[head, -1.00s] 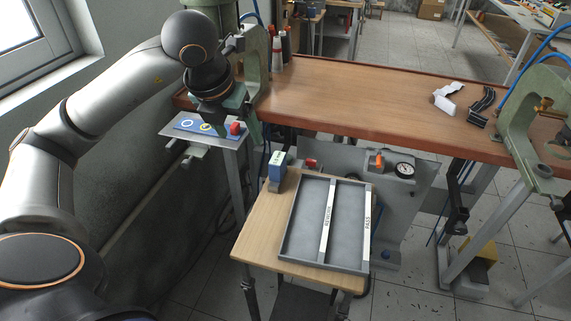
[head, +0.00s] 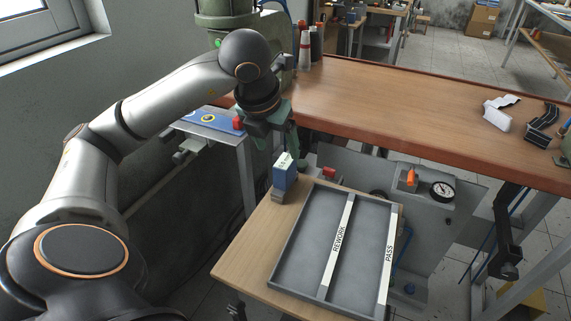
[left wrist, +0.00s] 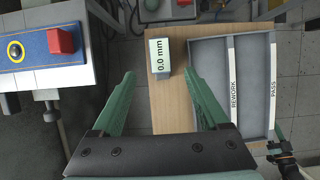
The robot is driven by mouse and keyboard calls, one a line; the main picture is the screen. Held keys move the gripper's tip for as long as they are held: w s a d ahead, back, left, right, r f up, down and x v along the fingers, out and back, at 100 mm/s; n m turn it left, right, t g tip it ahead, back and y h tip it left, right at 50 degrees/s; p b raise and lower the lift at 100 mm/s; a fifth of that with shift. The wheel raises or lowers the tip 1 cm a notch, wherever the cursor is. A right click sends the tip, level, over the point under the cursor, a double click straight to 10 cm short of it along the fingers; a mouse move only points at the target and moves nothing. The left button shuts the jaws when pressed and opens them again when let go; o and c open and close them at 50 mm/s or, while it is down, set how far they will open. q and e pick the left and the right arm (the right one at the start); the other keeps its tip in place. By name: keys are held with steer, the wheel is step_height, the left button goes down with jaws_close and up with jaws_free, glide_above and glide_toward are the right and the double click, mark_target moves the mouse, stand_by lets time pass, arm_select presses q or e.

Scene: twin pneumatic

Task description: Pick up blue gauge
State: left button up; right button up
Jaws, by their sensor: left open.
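The blue gauge (head: 285,174) stands upright at the back left of the small wooden table (head: 240,262), beside the grey tray. In the left wrist view the gauge (left wrist: 161,56) shows its pale top, which reads "0.0 mm". My left gripper (head: 289,150) is above the gauge and slightly behind it in the head view. In the left wrist view its green fingers (left wrist: 160,80) are spread wide and empty, with the gauge ahead between their lines.
The grey tray (head: 283,258) has REWORK and PASS strips. A side stand with a blue panel (head: 205,120) and red block (head: 239,123) is left of the gripper. The long wooden bench (head: 400,105) runs behind.

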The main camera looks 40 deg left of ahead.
mark_target(287, 169)
arm_select(q)
steer(key=x, duration=1.1)
steer(key=shift+w+f, duration=0.1)
steer(key=shift+w, duration=0.25)
steer(key=shift+a, duration=0.1)
jaws_close()
